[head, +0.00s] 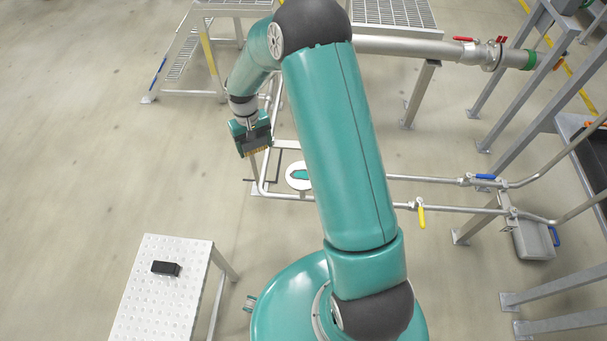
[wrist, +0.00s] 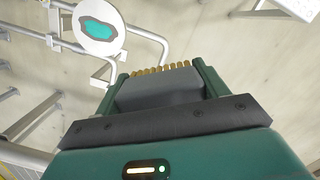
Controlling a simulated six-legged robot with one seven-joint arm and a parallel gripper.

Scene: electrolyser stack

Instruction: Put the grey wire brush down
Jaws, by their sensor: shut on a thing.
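My gripper (head: 251,136) is shut on the grey wire brush (wrist: 160,90). The brush is a grey block with a row of tan bristles, seen between the two green fingers in the wrist view. In the head view the brush (head: 256,146) hangs under the gripper with its bristles pointing down. It is held in the air, apart from any surface.
A small round white plate (head: 294,183) with a teal patch sits on the pipe frame, right of the gripper. A white dotted table (head: 140,309) at the lower left bears a black block (head: 165,268). Pipes with yellow (head: 421,217) and blue valve handles run right.

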